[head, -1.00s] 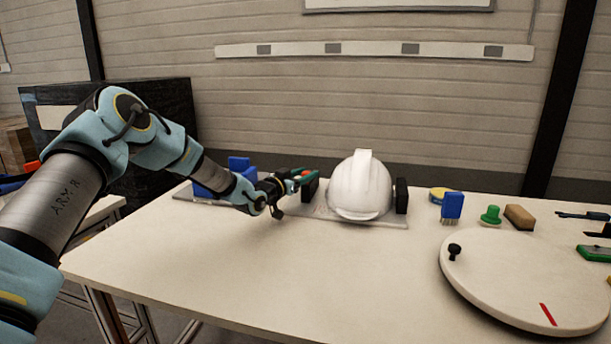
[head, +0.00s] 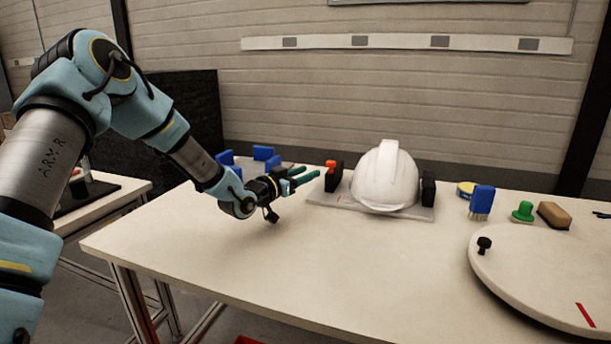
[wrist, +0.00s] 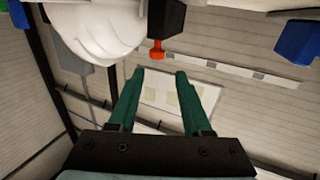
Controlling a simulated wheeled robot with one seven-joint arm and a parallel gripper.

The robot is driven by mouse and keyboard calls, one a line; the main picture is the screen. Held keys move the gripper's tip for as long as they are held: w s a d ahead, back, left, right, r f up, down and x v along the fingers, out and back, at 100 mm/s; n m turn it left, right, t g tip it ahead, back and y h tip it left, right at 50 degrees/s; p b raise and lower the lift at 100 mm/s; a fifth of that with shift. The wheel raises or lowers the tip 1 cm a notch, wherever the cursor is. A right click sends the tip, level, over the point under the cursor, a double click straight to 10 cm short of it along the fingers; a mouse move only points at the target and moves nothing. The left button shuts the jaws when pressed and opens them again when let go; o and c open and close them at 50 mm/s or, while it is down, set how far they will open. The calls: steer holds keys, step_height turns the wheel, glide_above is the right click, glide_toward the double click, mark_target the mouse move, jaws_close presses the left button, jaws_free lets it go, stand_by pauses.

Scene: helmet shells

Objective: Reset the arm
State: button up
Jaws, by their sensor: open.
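My gripper (head: 304,175) is at the end of my blue-grey arm, above the left part of the white table (head: 250,265). Its two green fingers are apart and hold nothing. In the wrist view the open gripper (wrist: 168,75) points toward the wall. A white helmet shell (head: 385,182) sits between two black blocks on a grey plate, right of the gripper. The left black block (head: 334,180) has an orange-red knob (head: 331,166) and stands a little beyond the fingertips. The shell also shows in the wrist view (wrist: 100,30).
Blue blocks (head: 264,153) stand on a plate behind my gripper. A round white turntable (head: 530,275) is at the front right. The table's front middle is clear.

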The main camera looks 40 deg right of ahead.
stand_by(0.4)
